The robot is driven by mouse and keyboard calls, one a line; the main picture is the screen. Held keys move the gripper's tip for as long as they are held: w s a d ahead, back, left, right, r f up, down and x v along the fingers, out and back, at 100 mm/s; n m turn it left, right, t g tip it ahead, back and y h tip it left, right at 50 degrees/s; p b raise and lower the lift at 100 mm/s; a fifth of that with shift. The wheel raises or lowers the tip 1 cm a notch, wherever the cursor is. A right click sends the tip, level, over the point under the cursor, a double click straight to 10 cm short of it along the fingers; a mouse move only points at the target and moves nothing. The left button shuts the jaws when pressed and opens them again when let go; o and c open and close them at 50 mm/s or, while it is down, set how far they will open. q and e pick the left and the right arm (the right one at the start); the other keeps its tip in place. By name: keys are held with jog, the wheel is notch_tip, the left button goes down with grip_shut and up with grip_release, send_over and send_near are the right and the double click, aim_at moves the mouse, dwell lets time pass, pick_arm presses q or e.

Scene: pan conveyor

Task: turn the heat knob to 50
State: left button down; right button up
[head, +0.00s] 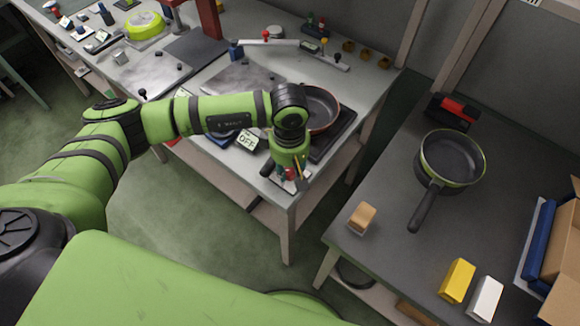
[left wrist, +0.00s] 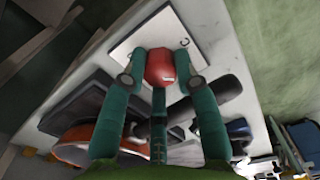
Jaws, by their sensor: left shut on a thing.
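A red knob (left wrist: 160,68) stands on a white plate (left wrist: 135,48) with a dark mark like a "C" in the left wrist view. The fingertips of my left gripper (left wrist: 160,72) are shut on the knob from both sides. In the head view my left gripper (head: 288,178) points down at the table's front corner, and the arm mostly hides the knob there. I cannot read the knob's setting. A small display (head: 248,141) left of the gripper reads "OFF". A brown pan (head: 322,108) sits on a dark hot plate (head: 338,135) just behind. My right gripper is not in view.
A black-green pan (head: 452,158) stands on the right table, with a tan block (head: 361,216), a yellow block (head: 457,280) and a white block (head: 485,298). A cardboard box (head: 562,250) is at the right edge. Open floor separates the tables.

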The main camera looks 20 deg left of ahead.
aim_at(289, 170)
pick_arm(q)
jog(key=m+b, duration=0.2)
jog(key=b, duration=0.1)
jog(key=m+b, duration=0.2)
jog(key=b, duration=0.1)
jog(key=m+b, duration=0.1)
jog(key=b, duration=0.2)
jog(key=shift+w+f+m, duration=0.1)
jog(key=shift+f+m, duration=0.15)
jog(key=shift+m, duration=0.15)
jog(key=shift+r+m+b, duration=0.25)
jog(key=shift+m+b, duration=0.75)
jog(key=shift+b, duration=0.5)
jog(key=c, duration=1.2)
grip_release()
notch_tip(289, 170, up, 12)
jog(key=shift+a, duration=0.1)
